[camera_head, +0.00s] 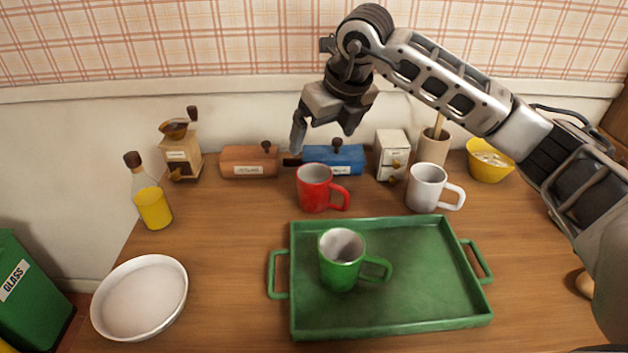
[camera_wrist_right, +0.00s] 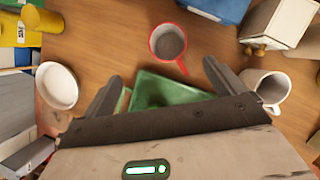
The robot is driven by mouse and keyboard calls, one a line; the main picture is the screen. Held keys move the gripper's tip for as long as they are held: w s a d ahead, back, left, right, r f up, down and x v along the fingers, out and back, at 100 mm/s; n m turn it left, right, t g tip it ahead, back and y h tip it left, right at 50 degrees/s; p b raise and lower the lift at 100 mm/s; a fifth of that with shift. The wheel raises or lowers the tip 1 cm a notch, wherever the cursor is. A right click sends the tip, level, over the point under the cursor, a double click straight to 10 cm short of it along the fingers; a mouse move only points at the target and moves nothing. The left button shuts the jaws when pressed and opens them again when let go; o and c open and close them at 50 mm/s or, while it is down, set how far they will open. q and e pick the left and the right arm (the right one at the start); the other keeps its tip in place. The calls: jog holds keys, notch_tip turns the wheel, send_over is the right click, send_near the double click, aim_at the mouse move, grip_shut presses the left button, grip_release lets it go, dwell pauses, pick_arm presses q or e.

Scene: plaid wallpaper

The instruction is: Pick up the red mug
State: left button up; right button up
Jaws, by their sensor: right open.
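The red mug (camera_head: 314,189) stands upright on the wooden table behind the green tray, its handle to the right. It also shows in the right wrist view (camera_wrist_right: 155,47), beyond my fingertips. My right gripper (camera_head: 322,138) is open and empty, above and behind the red mug, apart from it. Its two fingers (camera_wrist_right: 160,78) show in the right wrist view with nothing between them up close. My left gripper is not in view.
The green tray (camera_head: 450,304) holds a green mug (camera_head: 338,265). A white mug (camera_head: 424,190) stands right of the red one. Blue (camera_head: 345,160) and wooden (camera_head: 240,162) boxes stand close behind. A white bowl (camera_head: 140,298) and an oil bottle (camera_head: 153,207) are at left.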

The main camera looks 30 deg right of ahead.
send_near(315, 180)
jog(key=a+f, duration=0.1)
jog(key=a, duration=0.2)
jog(key=f, duration=0.2)
jog(key=f+p, duration=0.1)
jog(key=f, duration=0.2)
jog(key=shift+w+d+f, duration=0.3)
jog(key=shift+w+d, duration=0.05)
jog(key=shift+r, duration=0.1)
jog(key=c, duration=1.2)
